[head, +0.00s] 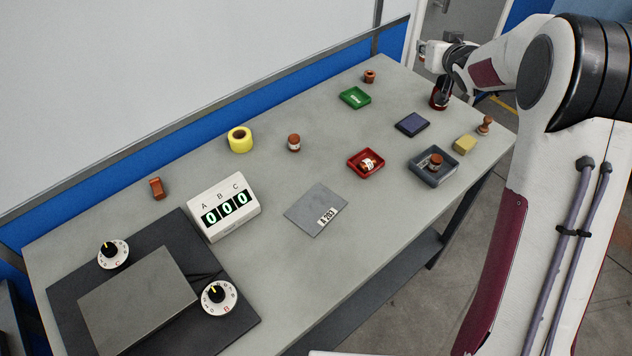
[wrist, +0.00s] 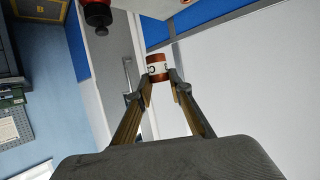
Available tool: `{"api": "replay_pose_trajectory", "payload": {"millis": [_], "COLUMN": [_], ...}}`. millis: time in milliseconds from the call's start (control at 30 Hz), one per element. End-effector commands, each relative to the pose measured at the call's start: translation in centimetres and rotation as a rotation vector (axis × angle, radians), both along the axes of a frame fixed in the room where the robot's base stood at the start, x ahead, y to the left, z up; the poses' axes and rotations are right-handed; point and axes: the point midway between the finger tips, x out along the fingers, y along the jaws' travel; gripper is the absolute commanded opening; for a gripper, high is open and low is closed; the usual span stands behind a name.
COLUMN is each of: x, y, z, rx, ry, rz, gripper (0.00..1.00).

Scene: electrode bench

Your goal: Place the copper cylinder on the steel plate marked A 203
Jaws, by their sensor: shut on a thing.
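The steel plate marked A 203 (head: 308,206) lies flat and bare on the bench in the head view. In the wrist view my gripper (wrist: 161,92) is shut on a copper cylinder (wrist: 158,73) with a white label, part of whose lettering shows. In the head view my gripper (head: 424,51) is above the far right end of the bench, well away from the plate. The cylinder in its jaws is too small to make out there.
A green tray (head: 345,96), yellow roll (head: 240,144), counter box (head: 240,218) and red-black bottle (head: 440,97) stand around. Bench around the plate is clear.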

Motion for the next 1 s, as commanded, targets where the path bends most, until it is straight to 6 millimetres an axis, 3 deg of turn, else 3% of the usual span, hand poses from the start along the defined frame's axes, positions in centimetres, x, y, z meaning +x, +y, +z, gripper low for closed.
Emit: {"api": "replay_pose_trajectory", "payload": {"millis": [267, 567, 767, 1000], "x": [-1.2, -3.7, -7.0, -12.4], "y": [1.8, 5.5, 9.3, 14.2], "z": [0.3, 0.2, -0.8, -2.5], "rx": [-0.001, 0.0, 0.001, 0.003], "ry": [0.0, -0.001, 0.002, 0.002], "rz": [0.098, 0.272, 0.451, 0.689], "gripper": [0.0, 0.0, 0.0, 0.0]}}
